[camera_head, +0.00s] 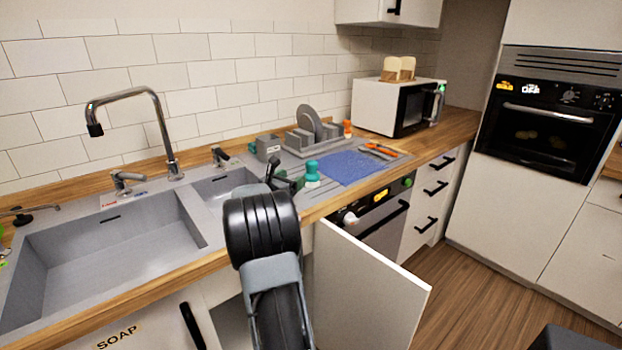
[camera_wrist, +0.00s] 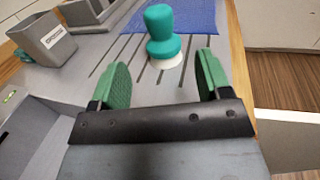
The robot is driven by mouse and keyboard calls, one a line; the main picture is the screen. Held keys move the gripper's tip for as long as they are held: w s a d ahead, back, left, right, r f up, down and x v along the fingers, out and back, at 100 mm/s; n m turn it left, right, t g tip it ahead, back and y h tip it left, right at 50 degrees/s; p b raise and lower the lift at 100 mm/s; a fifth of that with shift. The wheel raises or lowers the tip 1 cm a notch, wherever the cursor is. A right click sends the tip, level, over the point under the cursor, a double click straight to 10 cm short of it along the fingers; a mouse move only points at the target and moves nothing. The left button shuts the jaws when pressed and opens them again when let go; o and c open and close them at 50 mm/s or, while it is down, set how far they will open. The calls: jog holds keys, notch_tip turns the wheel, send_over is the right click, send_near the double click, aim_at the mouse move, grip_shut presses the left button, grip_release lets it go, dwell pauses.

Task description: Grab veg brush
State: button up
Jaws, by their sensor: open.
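The veg brush appears to be the teal, knob-handled object (camera_head: 312,174) with a pale base, upright on the grooved drainboard right of the small sink bowl. In the wrist view the brush (camera_wrist: 163,35) is at top centre, beyond and between my green finger pads. My gripper (camera_head: 286,179) is just left of the brush in the head view, over the sink edge. In the wrist view my gripper (camera_wrist: 162,78) is open, with nothing between its fingers. The pale base shows at the brush's foot; its bristles cannot be made out.
A blue cloth (camera_head: 350,167) lies just behind the brush. A grey labelled holder (camera_wrist: 43,38) and a dish rack (camera_head: 315,138) with plates stand near the wall. A cabinet door (camera_head: 365,290) hangs open below. The large sink (camera_head: 110,250) is left.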

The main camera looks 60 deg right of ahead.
aim_at(308, 167)
jog(key=d+p, duration=0.1)
jog(key=d, duration=1)
jog(key=shift+s, duration=0.2)
jog(key=c, duration=1)
jog(key=shift+r, duration=0.1)
jog(key=shift+c, duration=0.2)
